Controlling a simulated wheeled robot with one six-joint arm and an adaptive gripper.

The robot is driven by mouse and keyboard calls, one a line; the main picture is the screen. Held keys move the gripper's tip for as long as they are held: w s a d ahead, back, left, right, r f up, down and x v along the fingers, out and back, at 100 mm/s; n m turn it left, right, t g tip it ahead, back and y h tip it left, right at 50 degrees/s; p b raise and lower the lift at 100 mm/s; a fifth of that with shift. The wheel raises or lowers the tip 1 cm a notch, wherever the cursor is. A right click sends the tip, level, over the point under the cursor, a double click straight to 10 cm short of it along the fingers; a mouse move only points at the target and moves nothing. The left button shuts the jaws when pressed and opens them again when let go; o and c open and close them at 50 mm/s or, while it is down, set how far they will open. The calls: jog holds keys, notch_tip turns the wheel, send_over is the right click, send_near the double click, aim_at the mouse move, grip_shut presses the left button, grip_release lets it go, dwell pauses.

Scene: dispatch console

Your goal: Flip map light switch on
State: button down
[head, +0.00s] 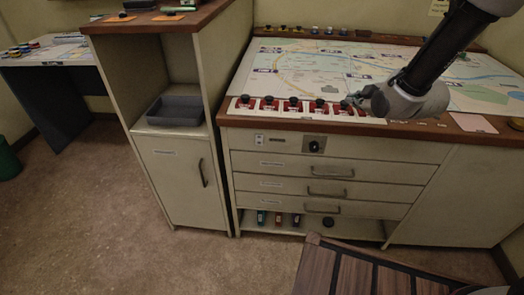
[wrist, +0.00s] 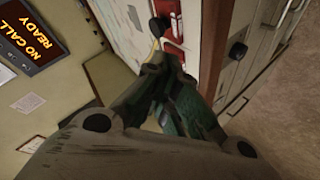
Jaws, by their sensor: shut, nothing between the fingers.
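My gripper (head: 352,99) is shut and empty at the right end of a row of red plates with dark-topped levers (head: 295,104) along the front of the console top. In the wrist view the closed fingertips (wrist: 155,62) are close to a red plate (wrist: 172,28) and a dark knob; I cannot tell whether they touch. The map light switch cannot be identified for certain, as labels are too small to read. A small white switch plate (head: 259,139) and a black square plate with a round knob (head: 314,144) sit on the front face below.
The sloped map board (head: 290,62) lies behind the levers. Drawers with handles (head: 326,173) are below. A cabinet with a grey tray (head: 174,111) stands left. A wooden slatted surface (head: 350,270) is in front. A lit sign (wrist: 30,33) reads "READY" and "NO CALL".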

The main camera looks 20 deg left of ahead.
aim_at(259, 150)
jog(key=s+a+f+n+y, duration=0.1)
jog(key=s+a+f+n, duration=0.1)
jog(key=a+f, duration=0.2)
jog(key=s+a+f+n+y, duration=0.1)
jog(key=s+a+f+n, duration=0.1)
jog(key=a, duration=0.3)
jog(key=s+a+f+n+y, duration=0.1)
jog(key=s+a+f+n, duration=0.1)
jog(key=a+f, duration=0.2)
jog(key=shift+s+a+f+y, duration=0.15)
jog(key=shift+f+y, duration=0.25)
jog(key=shift+f, duration=0.4)
jog(key=s+a+f+n+g+y, duration=0.1)
jog(key=s+a+f+n+y, duration=0.3)
jog(key=s+f, duration=0.4)
jog(key=s+n, duration=0.1)
jog(key=s, duration=0.2)
jog(key=shift+a+f+n, duration=0.3)
jog(key=shift+a+n, duration=0.1)
jog(key=shift+w+d+x, duration=0.25)
jog(key=shift+w+x, duration=0.15)
jog(key=shift+x, duration=1.75)
jog(key=shift+w+d+x, duration=0.2)
jog(key=shift+w+x, duration=0.2)
jog(key=shift+x, duration=1.75)
jog(key=shift+w+d+x, duration=0.25)
jog(key=shift+w+x, duration=0.15)
jog(key=shift+x, duration=1.75)
